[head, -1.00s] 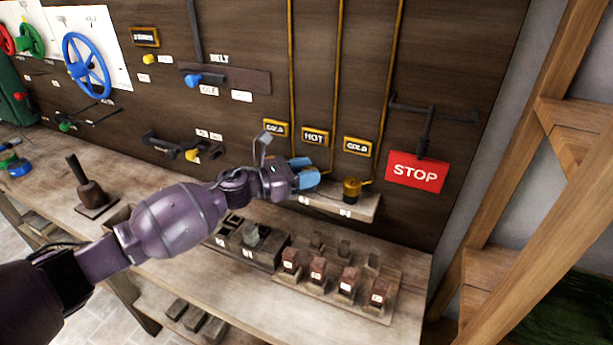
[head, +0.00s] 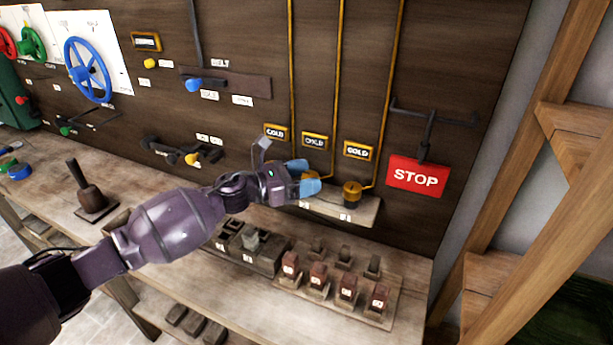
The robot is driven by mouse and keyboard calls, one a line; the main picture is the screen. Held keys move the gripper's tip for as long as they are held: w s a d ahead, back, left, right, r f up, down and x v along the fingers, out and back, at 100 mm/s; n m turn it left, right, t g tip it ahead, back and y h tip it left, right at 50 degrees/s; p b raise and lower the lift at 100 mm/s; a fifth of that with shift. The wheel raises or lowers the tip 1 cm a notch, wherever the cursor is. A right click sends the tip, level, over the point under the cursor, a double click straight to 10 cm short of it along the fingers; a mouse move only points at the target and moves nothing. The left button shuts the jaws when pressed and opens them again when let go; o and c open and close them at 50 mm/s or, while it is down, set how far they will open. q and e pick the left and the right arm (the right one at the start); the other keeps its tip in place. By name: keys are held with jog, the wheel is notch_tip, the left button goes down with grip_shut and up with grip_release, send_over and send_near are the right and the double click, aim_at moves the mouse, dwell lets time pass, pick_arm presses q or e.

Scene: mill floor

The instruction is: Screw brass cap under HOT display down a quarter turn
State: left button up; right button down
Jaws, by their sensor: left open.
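Three small displays with yellow frames hang in a row on the dark board. My left gripper (head: 304,177) has blue fingertips and is open below the middle display. Another brass cap (head: 352,193) stands free on the shelf to the right. The shelf's left end is hidden by my gripper. My right gripper is not in view.
A red STOP sign (head: 416,176) hangs right of the displays. Below the small shelf (head: 367,213), a board with several brown blocks (head: 348,284) sits on the bench. A blue-knobbed lever (head: 194,85) and a blue wheel (head: 88,70) are at left.

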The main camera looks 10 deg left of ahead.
pick_arm(q)
jog(key=b+v, duration=0.1)
jog(key=v, duration=0.9)
jog(key=shift+a, duration=0.2)
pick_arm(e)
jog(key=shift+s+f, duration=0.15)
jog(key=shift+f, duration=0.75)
